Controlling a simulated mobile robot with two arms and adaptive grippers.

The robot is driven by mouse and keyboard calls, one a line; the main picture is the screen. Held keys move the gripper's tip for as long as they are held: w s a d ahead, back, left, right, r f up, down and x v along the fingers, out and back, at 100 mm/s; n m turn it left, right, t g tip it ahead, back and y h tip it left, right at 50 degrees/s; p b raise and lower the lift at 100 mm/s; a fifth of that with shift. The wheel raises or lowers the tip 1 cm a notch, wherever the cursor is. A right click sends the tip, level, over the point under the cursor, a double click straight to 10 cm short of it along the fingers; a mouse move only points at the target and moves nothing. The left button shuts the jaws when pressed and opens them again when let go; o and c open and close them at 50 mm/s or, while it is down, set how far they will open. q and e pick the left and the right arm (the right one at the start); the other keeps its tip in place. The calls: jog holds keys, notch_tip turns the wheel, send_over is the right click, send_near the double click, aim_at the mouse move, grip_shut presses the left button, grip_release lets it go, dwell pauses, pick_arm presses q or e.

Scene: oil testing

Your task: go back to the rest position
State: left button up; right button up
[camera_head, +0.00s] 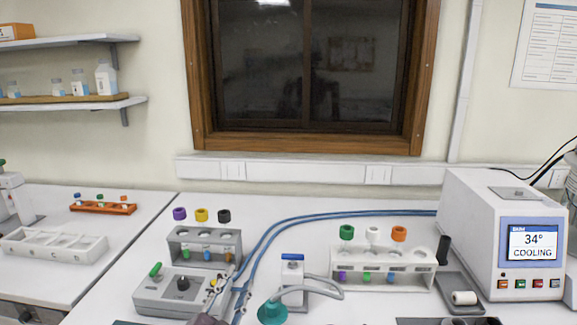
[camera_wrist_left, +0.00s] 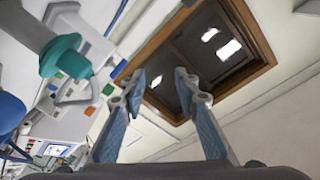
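My left gripper (camera_head: 232,288) shows at the bottom of the head view, in front of the grey control box. In the left wrist view its two blue-padded fingers (camera_wrist_left: 162,80) stand apart with nothing between them. The fingers point up toward the dark window, and the gripper is open and empty. My right gripper is in neither view.
A grey control box (camera_head: 165,296) and a grey vial rack (camera_head: 177,243) stand near my left gripper. A teal fitting (camera_head: 272,313) with a grey hose is to its right. Further right are a white rack (camera_head: 420,268) and a cooling unit (camera_head: 470,215) reading 34°.

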pick_arm(q)
jog(key=s+a+f+n+g+y, duration=0.1)
jog(key=s+a+f, duration=0.1)
jog(key=f, duration=0.1)
jog(key=s+a+f+n+g+y, duration=0.1)
jog(key=s+a+f+n, duration=0.1)
jog(key=f, duration=0.2)
jog(key=s+a+f+n+g+y, duration=0.1)
jog(key=s+f+g, duration=0.1)
jog(key=f, duration=0.1)
jog(key=shift+s+a+f+n, duration=0.2)
jog(key=shift+s+a+n, duration=0.05)
jog(key=shift+a+n, duration=0.15)
jog(key=s+a+f+n+g, duration=0.2)
jog(key=s+f+g, duration=0.45)
jog(key=s, duration=0.75)
jog(key=s+a+f+n+g, duration=0.15)
jog(key=s+f+g, duration=0.25)
jog(key=s+f, duration=0.75)
jog(key=s+f+g, duration=0.1)
jog(key=s+f, duration=0.1)
jog(key=f, duration=0.9)
jog(key=s+f+g, duration=0.1)
jog(key=s+f, duration=0.1)
jog(key=f, duration=1)
jog(key=s+a+f, duration=0.2)
jog(key=s+f, duration=1.4)
jog(key=shift+s+a+f+g+y, duration=0.3)
jog(key=shift+s+a+g, duration=0.05)
jog(key=shift+s+a, duration=0.05)
